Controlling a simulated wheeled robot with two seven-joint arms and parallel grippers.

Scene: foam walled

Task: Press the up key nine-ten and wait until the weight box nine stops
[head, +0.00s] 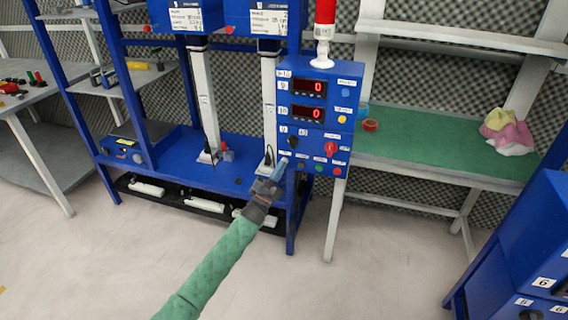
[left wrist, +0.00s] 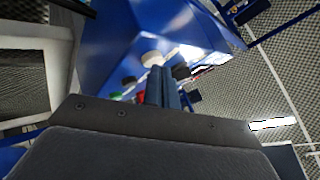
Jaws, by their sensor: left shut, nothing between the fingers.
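The blue control panel (head: 320,115) carries two red displays, the upper (head: 310,87) marked 9 and the lower (head: 309,114) marked 10; both read 0. My left gripper (head: 280,167) is shut and empty, with its fingertips at the panel's lower left corner. In the left wrist view the shut fingers (left wrist: 161,82) point at a pale round key (left wrist: 152,58); whether they touch it I cannot tell. Its label is too small to read, so I cannot confirm the up key nine-ten. Two blue boxes (head: 189,15) (head: 269,18) top the pale columns; which is weight box nine is unclear.
The panel also has a red switch (head: 331,148), a green key (head: 319,168) and a red key (head: 337,171). A green-topped bench (head: 430,143) with cloths (head: 507,132) stands to the right. A blue cabinet (head: 520,245) is at the lower right. The floor in front is clear.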

